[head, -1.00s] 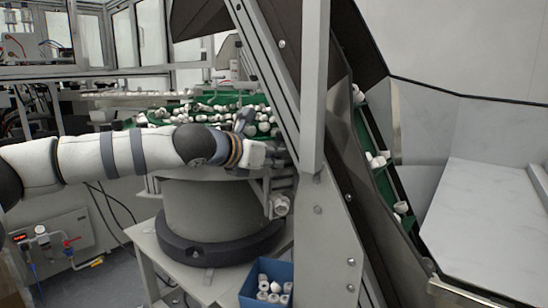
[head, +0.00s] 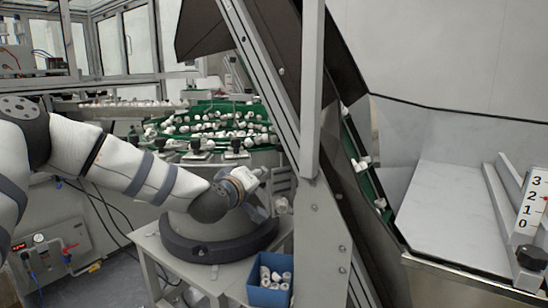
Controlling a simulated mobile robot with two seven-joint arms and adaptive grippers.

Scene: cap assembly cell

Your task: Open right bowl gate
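The bowl feeder has a green bowl (head: 183,131) full of white caps on a round grey base (head: 190,228). Black knobbed clamps (head: 197,147) stand at its near rim. A small metal outlet fitting (head: 283,188) is at the bowl's right side, partly behind my arm and the frame post; I cannot tell for sure which part is the gate. My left gripper (head: 262,190) is low at the right side of the base, close to this fitting. Its fingers are mostly hidden by the wrist, so their opening and any contact are unclear. My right gripper is out of view.
A blue bin (head: 270,290) with white caps stands below the outlet. A slanted metal frame post (head: 312,90) and a green conveyor (head: 366,178) carrying caps are to the right. A fixture with a numbered scale (head: 531,212) stands at the far right.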

